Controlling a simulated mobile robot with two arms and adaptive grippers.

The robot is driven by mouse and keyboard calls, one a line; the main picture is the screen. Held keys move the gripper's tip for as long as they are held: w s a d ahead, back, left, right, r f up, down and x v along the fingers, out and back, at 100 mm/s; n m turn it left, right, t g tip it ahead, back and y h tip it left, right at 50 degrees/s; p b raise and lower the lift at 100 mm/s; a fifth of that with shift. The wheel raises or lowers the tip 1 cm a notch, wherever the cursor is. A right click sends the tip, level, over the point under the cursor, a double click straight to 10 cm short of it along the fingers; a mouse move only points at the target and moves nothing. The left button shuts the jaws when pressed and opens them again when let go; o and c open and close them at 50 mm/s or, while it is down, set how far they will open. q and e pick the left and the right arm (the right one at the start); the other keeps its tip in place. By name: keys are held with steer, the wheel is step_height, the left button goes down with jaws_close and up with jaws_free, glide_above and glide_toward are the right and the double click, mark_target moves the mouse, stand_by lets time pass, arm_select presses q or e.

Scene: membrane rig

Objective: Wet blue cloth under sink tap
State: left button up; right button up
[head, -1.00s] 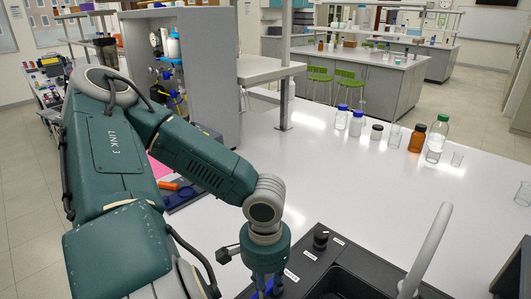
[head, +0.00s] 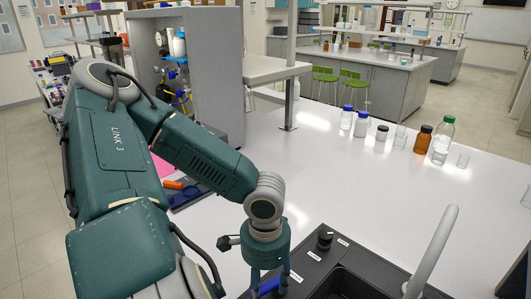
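My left gripper (head: 268,282) points down at the bottom edge of the head view, beside the black sink surround. A small patch of blue cloth (head: 268,287) shows between its fingers. The fingertips and most of the cloth are cut off by the frame edge, so I cannot tell whether the gripper is closed on it. The pale curved tap (head: 433,250) rises to the right over the black sink (head: 352,284), whose basin is only partly in view. My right gripper is not in view.
A black knob (head: 325,238) stands on the sink surround between my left gripper and the tap. Blue-capped bottles (head: 361,124), a brown bottle (head: 423,139) and a green-capped bottle (head: 443,141) line the bench's far side. The white benchtop (head: 350,185) between is clear.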

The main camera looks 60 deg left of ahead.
mark_target(266, 289)
arm_select(q)
step_height(266, 289, up, 12)
stand_by(0.6)
stand_by(0.7)
jaws_close()
steer(key=s+a+f+n+h, duration=0.25)
steer(key=a+n, duration=0.85)
steer(key=n, duration=0.7)
steer(key=x, duration=0.6)
steer(key=w+x, duration=0.1)
steer(key=x, duration=0.3)
steer(key=shift+d, duration=0.2)
steer(key=shift+d+r, duration=0.15)
steer(key=shift+d, duration=1.7)
